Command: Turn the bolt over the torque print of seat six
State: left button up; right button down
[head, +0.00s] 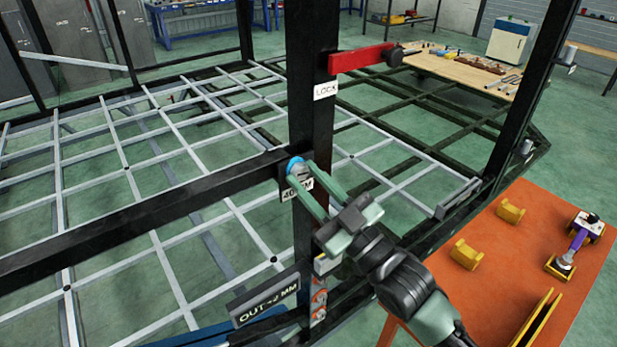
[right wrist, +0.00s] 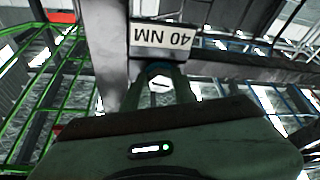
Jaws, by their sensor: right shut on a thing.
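The bolt (head: 295,164), with a blue ring around it, sits at the joint of the dark post and the dark crossbeam. A white print reading 40 NM (head: 297,188) is just below it in the head view. My right gripper (head: 301,176) reaches in from the lower right and is shut on the bolt. In the right wrist view the pale bolt head (right wrist: 160,84) shows between the two fingers, and the 40 NM print (right wrist: 163,38) appears upside down beyond it. My left gripper is not in view. No seat number is readable.
A red lever (head: 357,60) juts from the post above a LOCK label (head: 325,91). An OUT +2 MM plate (head: 266,308) is low on the frame. An orange table (head: 500,275) at right holds yellow blocks (head: 466,254) and a purple-handled tool (head: 577,240). Grey lattice bars (head: 165,175) fill the frame's left.

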jog(key=m+t+h, duration=0.1)
jog(key=m, duration=0.1)
jog(key=m+h+p, duration=0.1)
jog(key=m, duration=0.1)
jog(key=m+t+h+p, duration=0.1)
jog(key=m, duration=0.2)
jog(key=shift+s+a+f+t, duration=0.1)
jog(key=shift+s+a+t, duration=0.05)
jog(key=shift+a+t, duration=0.15)
jog(key=m+h+p, duration=0.1)
jog(key=m+p, duration=0.1)
jog(key=m, duration=0.1)
jog(key=shift+t, duration=0.3)
jog(key=shift+s+m+h+p, duration=0.1)
jog(key=shift+m+h+p, duration=0.9)
jog(key=shift+m, duration=0.9)
jog(key=shift+t, duration=0.3)
jog(key=c, duration=1.1)
grip_release()
jog(key=shift+s+d, duration=0.25)
